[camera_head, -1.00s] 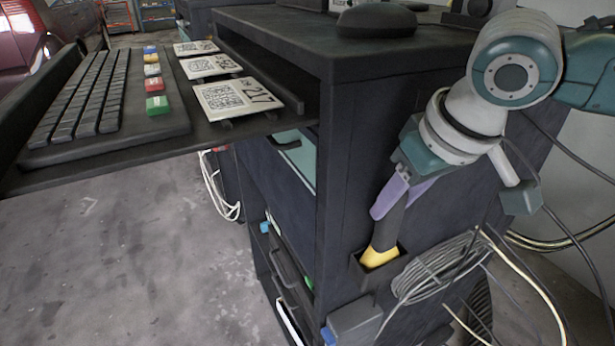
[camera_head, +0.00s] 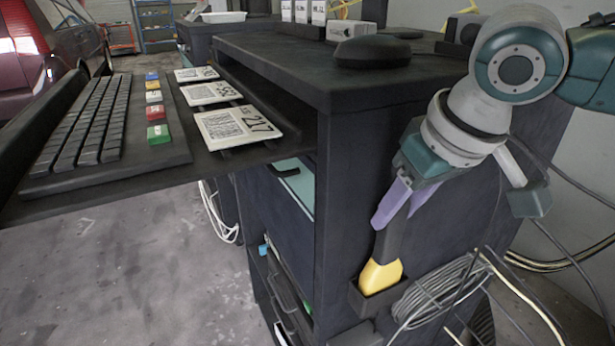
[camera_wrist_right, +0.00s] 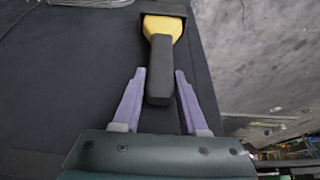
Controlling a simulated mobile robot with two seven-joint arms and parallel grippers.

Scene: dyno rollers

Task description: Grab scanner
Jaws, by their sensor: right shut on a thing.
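The scanner has a yellow head (camera_head: 380,275) and a dark handle (camera_head: 392,235). It stands head down at a dark holder (camera_head: 374,299) on the side of the cabinet, and much of the yellow head shows above the holder's rim. My right gripper (camera_head: 391,224) has its purple fingers shut on the handle from above. In the right wrist view the handle (camera_wrist_right: 160,75) lies between the two fingers (camera_wrist_right: 160,92), with the yellow head (camera_wrist_right: 163,27) at the holder beyond. The lowest part of the head is hidden by the holder. My left gripper is not in view.
A coiled grey cable (camera_head: 435,290) hangs right beside the holder. The cabinet (camera_head: 350,150) has a pull-out shelf with a keyboard (camera_head: 85,125), coloured blocks and printed cards (camera_head: 235,127). A dark rounded device (camera_head: 373,52) sits on top. Open floor (camera_head: 120,270) lies at left.

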